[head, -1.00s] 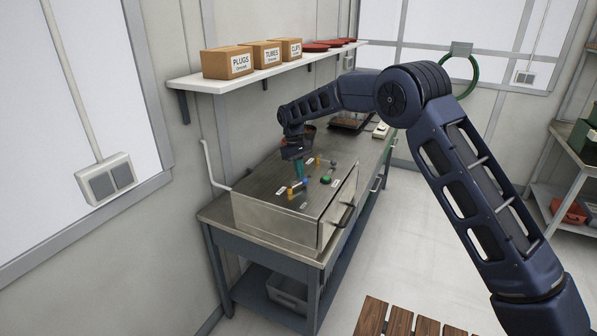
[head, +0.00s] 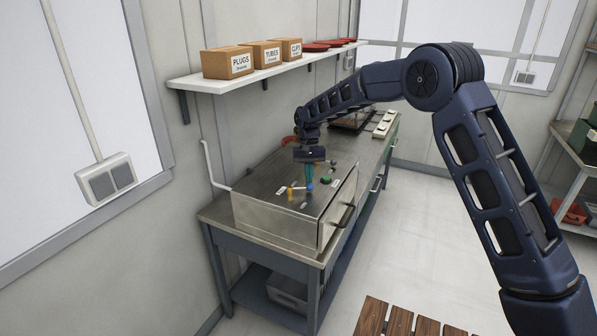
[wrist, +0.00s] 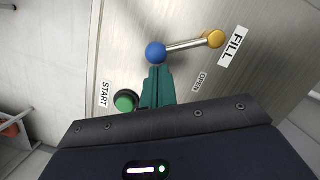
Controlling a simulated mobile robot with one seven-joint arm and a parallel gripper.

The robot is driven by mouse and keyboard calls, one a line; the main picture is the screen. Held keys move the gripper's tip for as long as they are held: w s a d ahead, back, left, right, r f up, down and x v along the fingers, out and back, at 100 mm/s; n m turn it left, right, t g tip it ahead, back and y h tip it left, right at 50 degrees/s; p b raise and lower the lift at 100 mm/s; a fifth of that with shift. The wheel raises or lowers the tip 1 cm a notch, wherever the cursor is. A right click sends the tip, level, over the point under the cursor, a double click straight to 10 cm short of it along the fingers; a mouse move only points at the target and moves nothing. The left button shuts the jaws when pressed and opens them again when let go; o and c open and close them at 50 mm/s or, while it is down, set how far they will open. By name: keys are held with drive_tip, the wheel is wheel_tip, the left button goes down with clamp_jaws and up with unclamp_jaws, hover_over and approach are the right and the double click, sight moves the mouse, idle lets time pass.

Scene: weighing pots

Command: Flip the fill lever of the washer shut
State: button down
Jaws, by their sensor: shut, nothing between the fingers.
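The washer (head: 270,212) is a metal box on the bench. Its fill lever is a metal rod (wrist: 186,44) running from a gold pivot (wrist: 215,39) beside the FILL label (wrist: 232,46) to a blue knob (wrist: 155,53). The blue knob also shows in the head view (head: 310,187). The OPEN label (wrist: 198,82) lies to one side of the rod. My gripper (wrist: 158,70) is shut and empty, its teal fingertips right beside the blue knob; I cannot tell whether they touch. In the head view my gripper (head: 309,180) is low over the washer top.
A green START button (wrist: 125,101) sits close to my fingers on the panel. A shelf (head: 215,84) with boxes hangs on the wall above the washer.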

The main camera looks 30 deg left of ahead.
sight(311, 187)
drive_tip(key=m, duration=0.1)
drive_tip(key=s+d+m, duration=0.1)
drive_tip(key=m, duration=0.1)
drive_tip(key=s+d+m+y, duration=0.1)
drive_tip(key=shift+s+d+m, duration=0.1)
drive_tip(key=shift+s+m, duration=0.15)
drive_tip(key=shift+m, duration=0.15)
drive_tip(key=shift+s, duration=0.15)
drive_tip(key=shift+s+d, duration=0.15)
drive_tip(key=shift+s, duration=0.25)
drive_tip(key=w, duration=0.1)
drive_tip(key=w+r, duration=0.1)
drive_tip(key=w, duration=0.2)
drive_tip(key=shift+w+r, duration=0.15)
drive_tip(key=shift+r, duration=0.1)
wheel_tip(311, 187, up, 10)
drive_tip(key=w, duration=0.1)
drive_tip(key=shift+w+f, duration=0.15)
drive_tip(key=shift+w, duration=0.25)
